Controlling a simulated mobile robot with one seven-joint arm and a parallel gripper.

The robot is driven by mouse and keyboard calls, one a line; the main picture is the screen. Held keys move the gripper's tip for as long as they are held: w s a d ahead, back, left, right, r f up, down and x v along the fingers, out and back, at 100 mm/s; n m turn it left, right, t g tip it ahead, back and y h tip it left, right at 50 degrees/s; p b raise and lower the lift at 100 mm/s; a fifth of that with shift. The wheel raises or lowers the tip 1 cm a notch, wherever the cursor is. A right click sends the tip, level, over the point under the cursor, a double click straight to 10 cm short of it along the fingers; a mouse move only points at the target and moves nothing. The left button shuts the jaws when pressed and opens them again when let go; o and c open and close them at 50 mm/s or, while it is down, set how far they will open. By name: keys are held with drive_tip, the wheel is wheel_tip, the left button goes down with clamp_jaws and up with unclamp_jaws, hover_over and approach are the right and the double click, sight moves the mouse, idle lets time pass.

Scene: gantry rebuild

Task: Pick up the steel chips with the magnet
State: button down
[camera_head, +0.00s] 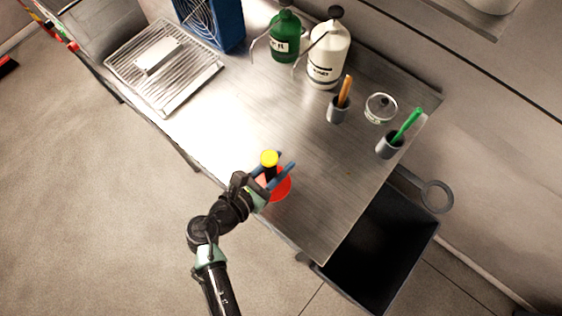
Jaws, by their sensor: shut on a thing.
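My gripper (285,161) is over the near edge of the steel bench, its blue fingers shut around a dark upright stem. The stem has a yellow cap (269,158) on top and looks like the magnet's handle. A red round piece (279,188) shows below the fingers, partly covered by them. I cannot tell whether it is the magnet's base or a separate dish, or whether it touches the bench. I cannot make out any steel chips for certain.
The bench (222,120) carries a wire rack (185,83), green bottle (285,40), white bottle (326,62), two grey cups (338,112) (388,147) with orange and green handles, and a glass jar (380,108). A dark bin (385,245) stands beyond the right edge. The bench's middle is clear.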

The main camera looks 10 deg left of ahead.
drive_tip(key=shift+f, duration=0.1)
drive_tip(key=shift+f+b, duration=0.5)
drive_tip(key=shift+f, duration=0.15)
idle(0.4)
drive_tip(key=shift+r+p, duration=0.85)
drive_tip(key=shift+p, duration=0.15)
drive_tip(key=shift+w, duration=0.15)
drive_tip(key=shift+w+a+b, duration=0.35)
drive_tip(key=shift+w+a, duration=0.55)
drive_tip(key=shift+a, duration=0.1)
drive_tip(key=shift+f, duration=0.25)
